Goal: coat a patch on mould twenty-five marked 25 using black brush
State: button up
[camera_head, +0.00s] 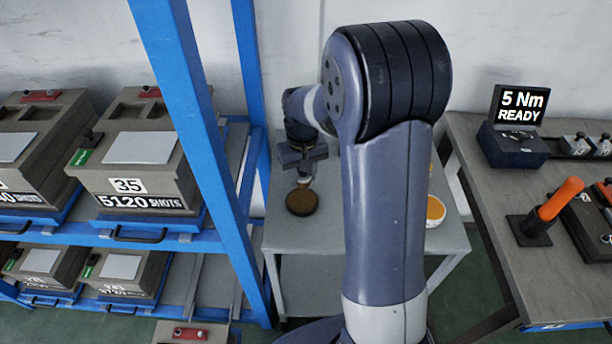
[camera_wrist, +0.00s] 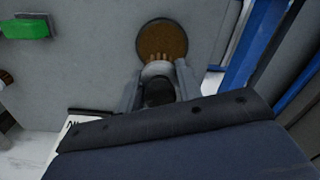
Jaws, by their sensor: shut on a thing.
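My gripper (camera_head: 303,160) is over the small grey table, pointing down, left of my own arm link. In the wrist view its jaws (camera_wrist: 158,88) are shut on the brush (camera_wrist: 157,94), whose dark end shows between them. The brush's tan bristles point at a round brown-filled dish with a dark rim (camera_head: 302,202). This dish shows in the wrist view (camera_wrist: 163,38) too. The bristles overlap the dish's near edge; I cannot tell whether they touch its contents. I can read no mould as 25; a mould marked 35 (camera_head: 134,165) sits on the rack.
The blue rack (camera_head: 190,100) with several moulds stands left, its post close to the table. A bowl with orange contents (camera_head: 435,210) is at the table's right, partly behind my arm. A bench (camera_head: 485,190) with a "5 Nm READY" display (camera_head: 520,105) and an orange-handled tool (camera_head: 560,200) stands right.

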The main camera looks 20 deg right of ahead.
aim_at(302, 200)
jog(key=shift+a+f, duration=0.2)
jog(key=shift+f, duration=0.05)
jog(key=shift+f+b, duration=2.35)
jog(key=shift+f, duration=0.45)
jog(key=shift+f+b, duration=0.3)
jog(key=shift+f, duration=0.25)
jog(key=shift+r+p, duration=2.85)
jog(key=shift+r, duration=0.75)
jog(key=shift+w+f, duration=0.1)
jog(key=shift+m, duration=0.5)
jog(key=shift+w+f+p, duration=0.5)
jog(key=shift+w+f, duration=0.9)
jog(key=shift+f, duration=0.05)
